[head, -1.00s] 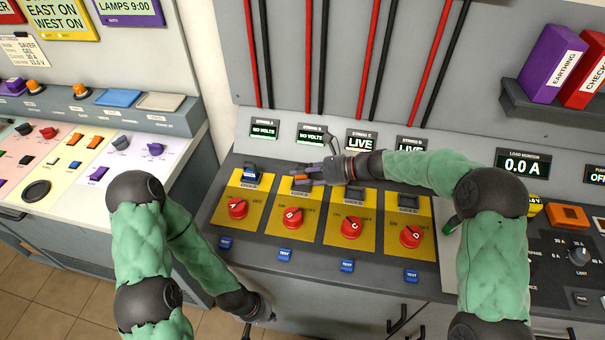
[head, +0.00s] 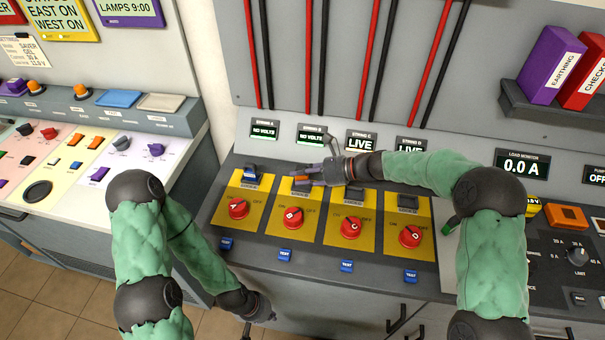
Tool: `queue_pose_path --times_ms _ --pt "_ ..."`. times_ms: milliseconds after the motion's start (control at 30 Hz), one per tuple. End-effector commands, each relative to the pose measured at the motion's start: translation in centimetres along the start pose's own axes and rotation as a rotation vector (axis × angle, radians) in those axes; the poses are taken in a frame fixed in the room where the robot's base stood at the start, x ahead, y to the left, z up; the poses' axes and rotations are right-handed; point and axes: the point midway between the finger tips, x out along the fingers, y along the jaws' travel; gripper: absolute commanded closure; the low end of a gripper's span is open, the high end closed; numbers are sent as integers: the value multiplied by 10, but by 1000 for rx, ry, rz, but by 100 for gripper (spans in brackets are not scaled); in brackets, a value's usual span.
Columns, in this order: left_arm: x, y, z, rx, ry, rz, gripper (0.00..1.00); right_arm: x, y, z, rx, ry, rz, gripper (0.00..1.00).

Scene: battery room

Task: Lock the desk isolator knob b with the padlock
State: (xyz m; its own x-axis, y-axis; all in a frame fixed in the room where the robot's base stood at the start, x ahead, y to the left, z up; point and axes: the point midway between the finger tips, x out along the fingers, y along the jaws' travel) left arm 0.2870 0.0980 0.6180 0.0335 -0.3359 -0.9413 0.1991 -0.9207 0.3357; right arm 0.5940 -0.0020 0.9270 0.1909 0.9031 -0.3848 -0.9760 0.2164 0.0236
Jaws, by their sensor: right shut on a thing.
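Red knob b (head: 292,218) sits on the second yellow panel from the left of the desk. My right gripper (head: 303,176) reaches in from the right, just behind knob b at the top of that panel. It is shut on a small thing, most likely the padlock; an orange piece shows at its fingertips. The fingers hide most of it, and I cannot tell whether it touches the dark fitting below. My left gripper (head: 262,311) hangs low in front of the desk, away from the knobs; its fingers are too unclear to judge.
Red knobs A (head: 238,208), C (head: 351,229) and D (head: 410,236) stand beside knob b. A blue piece (head: 252,172) sits behind knob A. The string B display (head: 311,137) reads NO VOLTS; string C display (head: 360,141) reads LIVE. Blue test buttons (head: 285,255) line the front.

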Motion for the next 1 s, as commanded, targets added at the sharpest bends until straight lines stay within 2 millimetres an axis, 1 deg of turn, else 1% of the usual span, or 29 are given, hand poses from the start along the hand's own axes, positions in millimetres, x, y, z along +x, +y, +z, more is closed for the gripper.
queue_pose_path --times_ms 333,1000 --pt "1 0 0 0 0 0 100 0 0 -1 0 0 -1 100" --pt "6 -2 0 0 0 0 100 4 -1 -11 1 0 0 100"
